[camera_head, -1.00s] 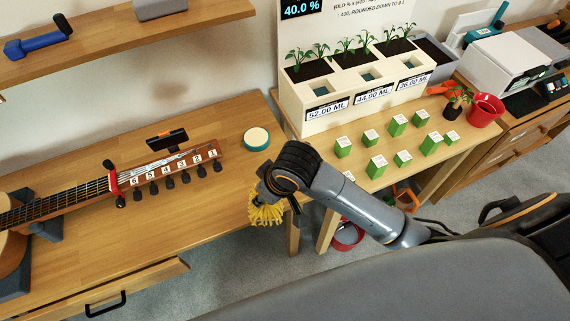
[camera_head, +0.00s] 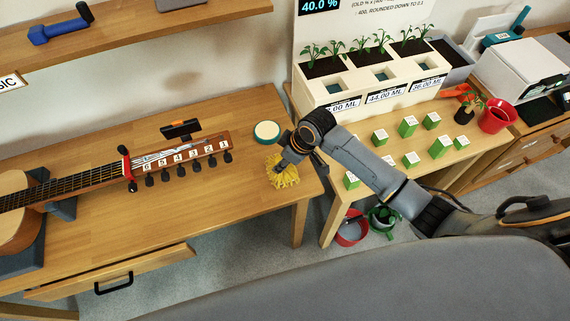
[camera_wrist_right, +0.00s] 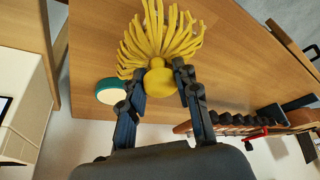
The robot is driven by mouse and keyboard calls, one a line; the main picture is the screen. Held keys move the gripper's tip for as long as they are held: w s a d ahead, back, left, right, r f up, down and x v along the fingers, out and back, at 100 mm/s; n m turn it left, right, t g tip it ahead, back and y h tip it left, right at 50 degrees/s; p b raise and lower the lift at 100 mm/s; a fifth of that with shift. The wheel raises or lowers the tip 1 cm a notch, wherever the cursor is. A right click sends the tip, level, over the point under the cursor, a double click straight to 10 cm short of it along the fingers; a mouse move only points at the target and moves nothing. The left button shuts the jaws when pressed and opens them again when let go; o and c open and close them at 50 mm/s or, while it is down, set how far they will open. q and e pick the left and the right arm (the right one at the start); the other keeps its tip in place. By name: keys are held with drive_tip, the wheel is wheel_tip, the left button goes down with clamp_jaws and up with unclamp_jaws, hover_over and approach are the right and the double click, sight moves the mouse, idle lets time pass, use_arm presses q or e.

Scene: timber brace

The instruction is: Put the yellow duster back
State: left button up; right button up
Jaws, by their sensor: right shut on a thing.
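The yellow duster (camera_head: 284,175) has a fringe of soft yellow strands. It is at my right gripper (camera_head: 291,158), over the right end of the wooden desk (camera_head: 200,220). In the right wrist view the duster (camera_wrist_right: 160,45) points away from me, and the fingers of my right gripper (camera_wrist_right: 160,90) close on its round yellow base. I cannot tell whether the strands touch the desk top. My left gripper is not in view.
A round teal-rimmed pad (camera_head: 266,132) lies on the desk just behind the duster. A guitar (camera_head: 110,178) rests on stands at the left. A planter box (camera_head: 365,90), green blocks (camera_head: 407,126) and a red pot (camera_head: 496,116) stand on the right table. The desk drawer (camera_head: 120,275) is partly open.

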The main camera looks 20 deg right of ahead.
drive_tip(key=shift+w+d+f, duration=0.25)
drive_tip(key=shift+d+f, duration=0.2)
drive_tip(key=shift+f, duration=1.75)
drive_tip(key=shift+d+f, duration=0.1)
drive_tip(key=o, duration=1)
drive_tip(key=shift+r, duration=0.2)
drive_tip(key=v, duration=1.2)
